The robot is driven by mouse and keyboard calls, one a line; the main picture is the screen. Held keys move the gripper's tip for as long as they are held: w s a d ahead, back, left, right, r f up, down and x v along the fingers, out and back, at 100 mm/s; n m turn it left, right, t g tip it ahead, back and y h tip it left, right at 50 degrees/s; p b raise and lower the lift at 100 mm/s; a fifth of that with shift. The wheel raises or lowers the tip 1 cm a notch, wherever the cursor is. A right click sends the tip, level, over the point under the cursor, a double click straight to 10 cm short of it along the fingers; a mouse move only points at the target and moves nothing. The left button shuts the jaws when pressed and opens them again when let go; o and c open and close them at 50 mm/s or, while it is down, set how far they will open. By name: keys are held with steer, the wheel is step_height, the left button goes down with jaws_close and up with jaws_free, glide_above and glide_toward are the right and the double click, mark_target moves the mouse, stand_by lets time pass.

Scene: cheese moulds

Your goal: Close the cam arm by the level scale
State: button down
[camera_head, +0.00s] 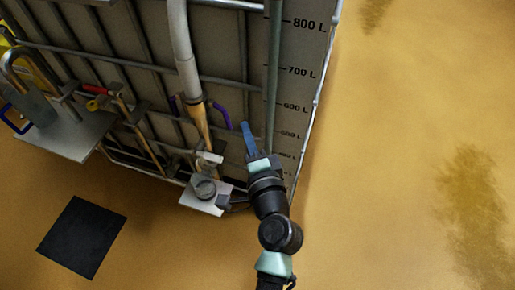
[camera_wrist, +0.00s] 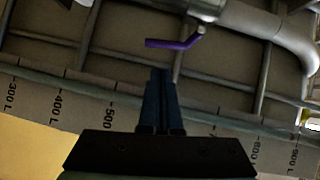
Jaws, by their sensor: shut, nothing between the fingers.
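The purple cam arm (camera_head: 221,114) by the level scale sticks out to the right from the coupling (camera_head: 193,106) at the lower end of the grey hose. The level scale (camera_head: 300,72) runs down the tank's right edge. My gripper (camera_head: 245,125) is shut and empty, its blue fingers pointing up just right of the cam arm. In the wrist view the fingertips (camera_wrist: 161,72) point at the purple cam arm (camera_wrist: 176,43), with a small visible gap. Another purple cam arm (camera_head: 175,104) shows on the coupling's left side.
The caged tank's metal bars (camera_head: 130,40) surround the coupling. A valve outlet (camera_head: 205,188) on a white plate is below. A grey shelf (camera_head: 68,135) with a padlock-like thing and a red-handled valve (camera_head: 95,90) are left. A black mat (camera_head: 82,237) lies on the open yellow floor (camera_head: 400,150).

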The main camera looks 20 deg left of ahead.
mark_target(228, 125)
steer(key=shift+w+a+f, duration=0.1)
steer(key=shift+w+a, duration=0.05)
steer(key=shift+a, duration=0.5)
steer(key=shift+w+a+f, duration=0.1)
steer(key=shift+a, duration=0.55)
steer(key=shift+f, duration=0.1)
steer(key=a+f+m+b, duration=0.1)
steer(key=b, duration=0.2)
steer(key=shift+w+a+f+t, duration=0.1)
steer(key=shift+a+t, duration=0.05)
steer(key=shift+t, duration=0.15)
steer(key=shift+a+m+y+b, duration=0.15)
steer(key=shift+m+y+b, duration=0.15)
steer(key=shift+b, duration=0.45)
